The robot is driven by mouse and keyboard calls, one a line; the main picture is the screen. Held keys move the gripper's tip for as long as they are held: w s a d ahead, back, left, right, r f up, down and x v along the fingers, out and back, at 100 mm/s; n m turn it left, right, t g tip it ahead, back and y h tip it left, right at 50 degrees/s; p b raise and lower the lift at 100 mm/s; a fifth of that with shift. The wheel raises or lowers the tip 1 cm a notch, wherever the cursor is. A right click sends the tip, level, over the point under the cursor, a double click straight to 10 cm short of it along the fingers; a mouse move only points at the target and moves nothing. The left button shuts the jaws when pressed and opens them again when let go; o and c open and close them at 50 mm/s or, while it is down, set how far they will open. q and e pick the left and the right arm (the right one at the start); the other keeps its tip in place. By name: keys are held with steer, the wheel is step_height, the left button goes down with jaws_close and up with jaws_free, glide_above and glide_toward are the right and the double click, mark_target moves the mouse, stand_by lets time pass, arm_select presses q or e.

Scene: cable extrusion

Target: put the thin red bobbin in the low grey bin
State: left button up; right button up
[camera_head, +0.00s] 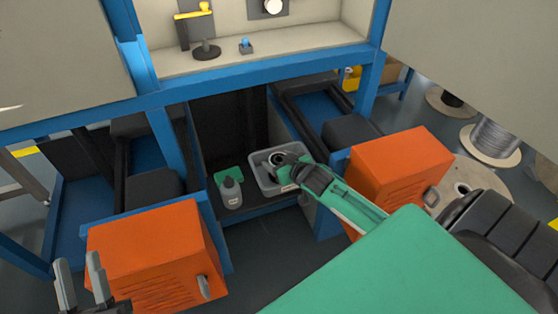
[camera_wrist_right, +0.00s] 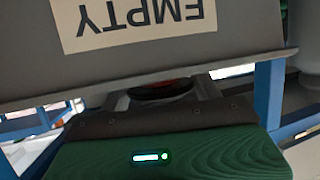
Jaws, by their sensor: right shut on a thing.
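The low grey bin (camera_head: 261,184) stands on the dark lower shelf in the middle of the head view. In the right wrist view its grey wall (camera_wrist_right: 240,38) fills the top, with an upside-down label reading EMPTY. My right gripper (camera_head: 279,160) reaches in from the right and is over the bin's opening. It is shut on the thin red bobbin (camera_wrist_right: 162,88), which shows as a dark disc with a little red between the fingers, mostly hidden. My left gripper (camera_head: 80,278) is open and empty at the lower left, far from the bin.
A grey bottle (camera_head: 231,192) and a green item (camera_head: 228,173) are just left of the bin. Blue frame posts and orange boxes (camera_head: 155,252) (camera_head: 398,168) flank the shelf. Cable reels (camera_head: 492,140) stand on the floor at right.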

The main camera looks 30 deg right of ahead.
steer(key=o, duration=1)
